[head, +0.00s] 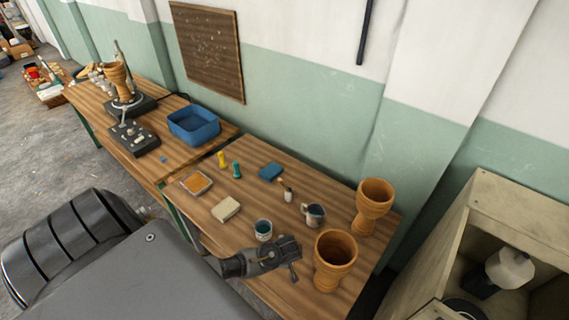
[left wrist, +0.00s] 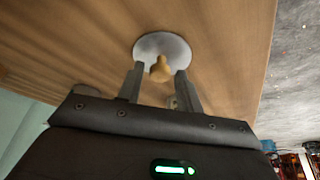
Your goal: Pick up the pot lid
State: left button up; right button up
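The pot lid (left wrist: 146,46) is a pale round disc with a wooden knob (left wrist: 161,72). In the left wrist view it lies on a wooden tabletop. My left gripper (left wrist: 160,70) is open, its two grey fingers apart with the knob showing between their tips. A gap shows on each side of the knob; whether the fingers are level with it is hard to tell. I do not make out the lid or the left gripper's fingers in the head view, where a large grey arm part of mine covers the lower left. My right gripper is not in view.
The wooden table (head: 225,187) carries two goblet drums (head: 373,198) (head: 334,262), a mug (head: 314,215), a cup (head: 263,231), a beige block (head: 226,209) and a dark vise-like device (head: 262,262). A blue bin (head: 194,125) stands farther left. Floor shows beyond the table edge.

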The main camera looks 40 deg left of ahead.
pick_arm(q)
grip_shut()
jog(key=shift+r, duration=0.5)
jog(key=r, duration=0.2)
jog(key=shift+s+r, duration=0.2)
jog(key=shift+r, duration=0.1)
jog(key=s+d+r+b, duration=0.2)
jog(key=s+d+r, duration=0.4)
jog(key=s+r, duration=0.3)
jog(key=s, duration=0.3)
jog(key=shift+r, duration=0.25)
jog(key=shift+s+d, duration=0.1)
